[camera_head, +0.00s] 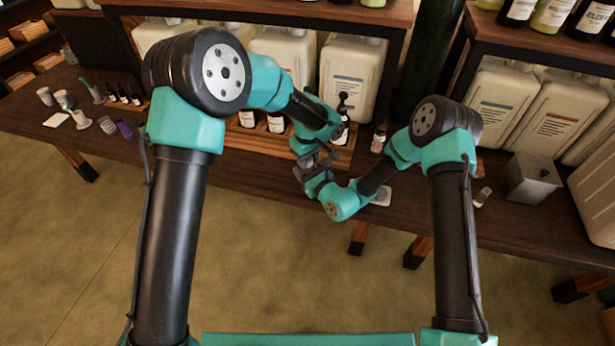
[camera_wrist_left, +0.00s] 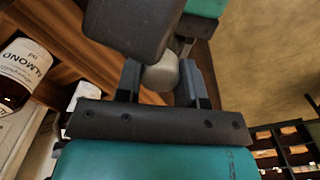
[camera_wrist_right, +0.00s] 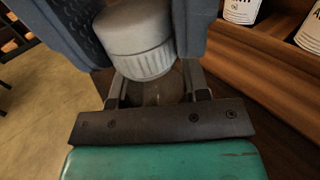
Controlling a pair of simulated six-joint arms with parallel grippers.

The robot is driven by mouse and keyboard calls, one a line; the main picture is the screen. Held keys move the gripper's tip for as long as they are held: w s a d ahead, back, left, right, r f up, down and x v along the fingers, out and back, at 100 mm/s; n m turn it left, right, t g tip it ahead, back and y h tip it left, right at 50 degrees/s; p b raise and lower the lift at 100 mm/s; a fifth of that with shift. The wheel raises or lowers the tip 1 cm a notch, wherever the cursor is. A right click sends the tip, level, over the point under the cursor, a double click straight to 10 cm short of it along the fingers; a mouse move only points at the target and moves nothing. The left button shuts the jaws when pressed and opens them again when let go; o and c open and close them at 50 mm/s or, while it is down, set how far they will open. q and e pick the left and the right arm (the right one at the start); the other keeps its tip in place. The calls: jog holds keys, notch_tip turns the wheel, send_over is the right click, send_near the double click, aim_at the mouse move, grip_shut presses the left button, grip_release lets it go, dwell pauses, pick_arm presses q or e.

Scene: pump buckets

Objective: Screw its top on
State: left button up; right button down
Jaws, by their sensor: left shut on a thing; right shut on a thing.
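A pale grey, ribbed screw top (camera_wrist_right: 140,40) shows in the right wrist view, between the dark fingers of my left gripper (camera_head: 306,160). It also shows in the left wrist view (camera_wrist_left: 162,75), partly hidden by my other gripper. My left gripper is shut on it. A clear, brownish container (camera_wrist_right: 158,88) sits right against the top's lower edge, between the fingers of my right gripper (camera_head: 317,172), which is shut on it. Whether the threads are engaged cannot be seen. In the head view both grippers meet above the table's front edge and hide the two parts.
The dark wooden table (camera_head: 235,175) has a rack of labelled bottles (camera_head: 247,119) behind the grippers. A small pinkish bottle (camera_head: 378,140) and a dark pump bottle (camera_head: 342,118) stand close by. Large white jugs (camera_head: 350,75) line the back. A metal box (camera_head: 530,180) stands right.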

pick_arm(q)
jog(key=m, duration=0.6)
jog(key=shift+m, duration=0.4)
jog(key=o, duration=1)
jog(key=shift+r, duration=2.3)
jog(key=shift+c, duration=0.2)
jog(key=n, duration=0.1)
jog(key=r+n, duration=0.1)
jog(key=n, duration=0.3)
jog(key=shift+r, duration=0.4)
jog(key=n, duration=0.1)
jog(key=r+n, duration=0.1)
jog(key=n, duration=0.2)
jog(key=shift+r+n, duration=0.3)
jog(key=shift+n, duration=0.1)
